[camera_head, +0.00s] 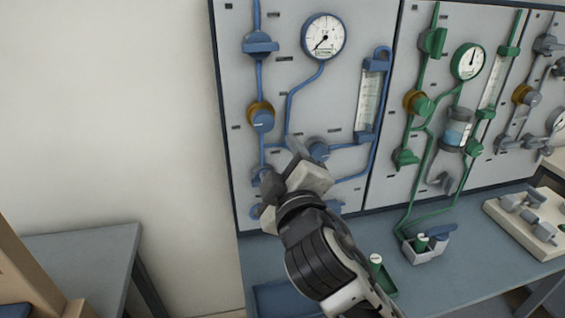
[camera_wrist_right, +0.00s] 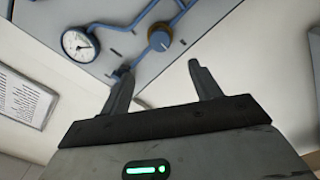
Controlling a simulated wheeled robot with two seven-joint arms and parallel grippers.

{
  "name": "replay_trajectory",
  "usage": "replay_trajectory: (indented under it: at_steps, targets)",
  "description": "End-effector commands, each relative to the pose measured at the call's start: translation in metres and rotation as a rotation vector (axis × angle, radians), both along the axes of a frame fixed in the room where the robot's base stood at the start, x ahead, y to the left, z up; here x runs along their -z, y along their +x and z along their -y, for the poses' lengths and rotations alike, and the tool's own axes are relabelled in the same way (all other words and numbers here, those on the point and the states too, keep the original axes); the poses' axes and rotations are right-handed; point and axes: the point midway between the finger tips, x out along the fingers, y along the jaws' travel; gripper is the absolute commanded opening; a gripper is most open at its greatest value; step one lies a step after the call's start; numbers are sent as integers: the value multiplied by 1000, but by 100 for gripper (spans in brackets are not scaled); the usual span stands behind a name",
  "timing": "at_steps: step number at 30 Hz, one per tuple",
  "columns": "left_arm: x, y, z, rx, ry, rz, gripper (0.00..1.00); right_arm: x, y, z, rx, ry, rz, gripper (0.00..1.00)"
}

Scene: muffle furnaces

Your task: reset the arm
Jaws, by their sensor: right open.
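My right gripper (camera_head: 277,178) is raised in front of the blue-piped panel (camera_head: 240,100) in the head view. Its arm comes up from the lower right and hides part of the panel's lower valves. In the right wrist view its two fingers (camera_wrist_right: 162,88) stand apart with nothing between them. Whether the fingers touch the panel cannot be told. My left gripper is not in view.
A green-piped panel (camera_head: 400,130) stands to the right. A blue-grey bench (camera_head: 460,268) below holds a green tray (camera_head: 388,283), a grey holder (camera_head: 425,252) and a pale board with fittings (camera_head: 502,215). A grey table (camera_head: 80,250) is at the left. The left wall area is clear.

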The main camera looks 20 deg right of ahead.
Motion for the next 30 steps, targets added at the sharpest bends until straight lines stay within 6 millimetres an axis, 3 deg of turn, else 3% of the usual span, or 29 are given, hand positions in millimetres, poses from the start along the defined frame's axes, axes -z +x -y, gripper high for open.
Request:
replay_trajectory:
  at_steps: [7,10,14,16,21,25,30]
  targets:
    - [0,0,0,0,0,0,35,2,0,0,-2,3,-4,63]
    - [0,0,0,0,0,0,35,22,1,-3,-25,27,-44,63]
    - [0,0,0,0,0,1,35,90,-3,-15,-99,140,-174,63]
    - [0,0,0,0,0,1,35,141,-15,-22,-139,244,-271,63]
    - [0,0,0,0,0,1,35,256,-71,-32,-167,559,-476,63]
    - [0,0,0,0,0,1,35,314,-120,-33,-123,775,-574,63]
    - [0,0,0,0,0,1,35,350,-161,-29,-61,936,-622,63]
